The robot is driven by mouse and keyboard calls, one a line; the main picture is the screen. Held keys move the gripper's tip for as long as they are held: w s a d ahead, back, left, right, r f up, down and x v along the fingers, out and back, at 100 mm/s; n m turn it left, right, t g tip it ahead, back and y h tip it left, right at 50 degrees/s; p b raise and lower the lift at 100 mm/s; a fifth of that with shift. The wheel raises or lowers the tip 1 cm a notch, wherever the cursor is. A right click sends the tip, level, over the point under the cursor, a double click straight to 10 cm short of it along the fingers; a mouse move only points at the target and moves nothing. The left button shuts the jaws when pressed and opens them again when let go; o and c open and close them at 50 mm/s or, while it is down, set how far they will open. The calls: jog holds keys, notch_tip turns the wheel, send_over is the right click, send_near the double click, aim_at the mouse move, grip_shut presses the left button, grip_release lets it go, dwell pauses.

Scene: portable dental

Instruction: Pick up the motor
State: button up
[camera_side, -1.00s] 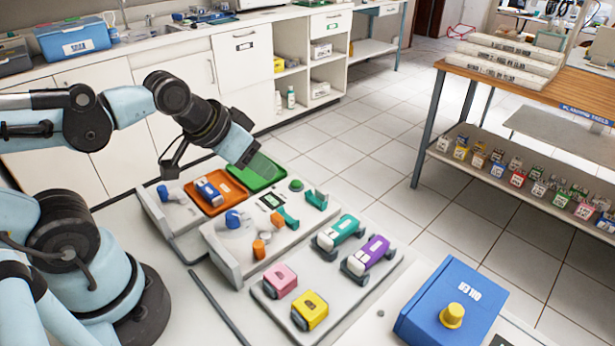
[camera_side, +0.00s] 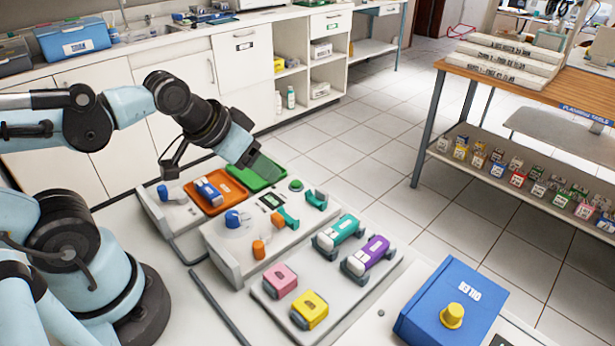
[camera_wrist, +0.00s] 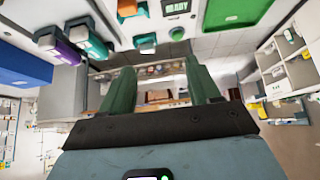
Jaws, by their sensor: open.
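No part is legibly labelled as the motor, so I cannot tell which one it is. A blue-and-white part (camera_side: 208,190) lies in the orange tray (camera_side: 190,199). A teal-and-white block (camera_side: 341,230) and a purple-and-white block (camera_side: 371,252) sit in dark cradles on the grey holder (camera_side: 262,295). A pink block (camera_side: 281,279) and a yellow block (camera_side: 311,308) sit there too. My gripper (camera_side: 264,170) is above the green tray (camera_side: 248,181), beside the blue-and-white part. In the wrist view my gripper (camera_wrist: 162,85) has its green fingers apart with nothing between them.
A grey console (camera_side: 235,250) with blue and orange knobs and a small display stands between the trays and the holder. A blue box (camera_side: 440,300) with a yellow knob is at the front right. An orange-topped shelf table (camera_side: 540,88) stands at the right. Open floor lies between.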

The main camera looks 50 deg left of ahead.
jog(key=shift+w, duration=0.1)
jog(key=g, duration=0.7)
send_over(340, 227)
jog(key=f, duration=0.4)
jog(key=shift+w+a+f, duration=0.2)
jog(key=shift+w+f, duration=0.1)
jog(key=shift+s+d+f, duration=0.1)
jog(key=shift+s+f, duration=0.05)
jog(key=shift+f, duration=1.2)
jog(key=shift+s+d+f, duration=0.1)
jog(key=shift+f, duration=1.25)
jog(key=shift+c, duration=0.2)
